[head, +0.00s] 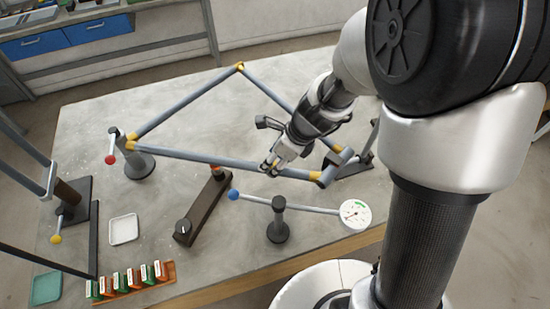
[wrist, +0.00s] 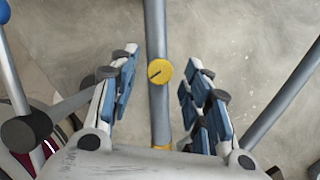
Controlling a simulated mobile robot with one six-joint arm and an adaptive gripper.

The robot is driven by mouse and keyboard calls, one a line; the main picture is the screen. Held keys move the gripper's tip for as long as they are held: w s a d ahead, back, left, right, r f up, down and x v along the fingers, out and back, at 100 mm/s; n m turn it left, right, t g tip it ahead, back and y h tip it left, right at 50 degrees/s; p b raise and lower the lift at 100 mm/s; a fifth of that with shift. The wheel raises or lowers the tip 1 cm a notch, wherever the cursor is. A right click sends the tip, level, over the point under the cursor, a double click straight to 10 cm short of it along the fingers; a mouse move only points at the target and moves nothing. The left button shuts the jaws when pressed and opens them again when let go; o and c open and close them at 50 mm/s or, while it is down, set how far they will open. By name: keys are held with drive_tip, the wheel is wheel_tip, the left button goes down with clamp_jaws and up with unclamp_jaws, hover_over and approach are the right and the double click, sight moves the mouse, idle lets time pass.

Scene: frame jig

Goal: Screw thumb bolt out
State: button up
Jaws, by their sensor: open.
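The thumb bolt (wrist: 159,71) is a round yellow head with a dark slot line, seated on a grey-blue tube of the frame (wrist: 156,25) in the wrist view. My gripper (wrist: 162,62) is open, with its blue-padded fingers apart on either side of the tube and bolt head, touching neither as far as I can see. In the head view, the triangular frame (head: 185,155) with yellow joints is held above the table, and my gripper (head: 272,167) is over its front tube. The bolt cannot be made out clearly there.
On the table (head: 90,165) stand a dial gauge (head: 355,213) on a bar with a blue ball, a dark block with a knob (head: 200,210), a white tray (head: 123,229), a rack of small boxes (head: 130,282) and a teal tray (head: 46,288). A clamp post (head: 138,165) holds the frame's left corner.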

clamp_jaws()
idle(0.4)
